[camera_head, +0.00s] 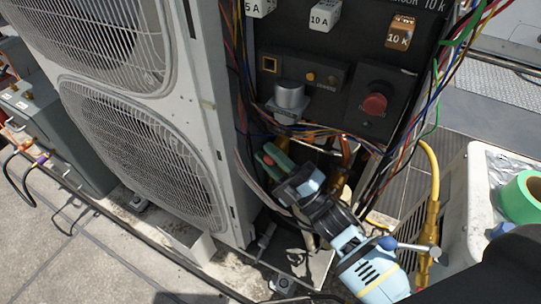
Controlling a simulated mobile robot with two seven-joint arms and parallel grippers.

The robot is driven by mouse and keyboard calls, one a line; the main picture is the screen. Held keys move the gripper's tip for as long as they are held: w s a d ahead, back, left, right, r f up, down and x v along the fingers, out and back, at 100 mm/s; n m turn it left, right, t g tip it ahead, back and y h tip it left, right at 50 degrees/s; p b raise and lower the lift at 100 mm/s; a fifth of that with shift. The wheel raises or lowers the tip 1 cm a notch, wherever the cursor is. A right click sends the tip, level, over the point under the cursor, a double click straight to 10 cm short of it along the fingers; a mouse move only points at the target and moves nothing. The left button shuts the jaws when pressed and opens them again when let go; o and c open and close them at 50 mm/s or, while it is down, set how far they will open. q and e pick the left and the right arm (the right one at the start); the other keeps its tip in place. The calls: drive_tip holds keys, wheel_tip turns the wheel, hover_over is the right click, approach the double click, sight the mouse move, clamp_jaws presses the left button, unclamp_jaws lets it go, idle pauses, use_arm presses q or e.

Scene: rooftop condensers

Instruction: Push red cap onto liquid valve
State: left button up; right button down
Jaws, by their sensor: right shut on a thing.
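My right gripper (268,157) reaches in from the lower right, with green fingertips low beside the condenser's side panel. It is shut on a small red thing, the red cap (268,160), mostly hidden between the fingers. A brass-coloured fitting (282,143) shows just behind the fingertips; I cannot tell whether it is the liquid valve or whether the cap touches it. My left gripper is not in view.
The condenser (215,120) with fan grilles stands left. Loose wires hang in front of the dark control panel (335,60) with its red knob (375,104). A yellow hose (433,165) and a white bin (478,215) holding green tape (522,198) are at right.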

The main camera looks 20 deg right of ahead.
sight(279, 146)
drive_tip(key=shift+w+d+r+t+h, duration=0.3)
drive_tip(key=shift+w+d+r, duration=0.4)
drive_tip(key=shift+d+r, duration=0.3)
drive_tip(key=shift+s+a+f+p, duration=0.2)
drive_tip(key=shift+s+a+p, duration=0.05)
drive_tip(key=shift+a+p, duration=0.1)
drive_tip(key=shift+s, duration=0.1)
drive_tip(key=shift+a, duration=0.15)
drive_tip(key=shift+s+a+p, duration=0.3)
drive_tip(key=shift+s+a, duration=0.95)
drive_tip(key=shift+s, duration=0.1)
drive_tip(key=shift+s+a+f, duration=0.2)
drive_tip(key=shift+s+f, duration=0.05)
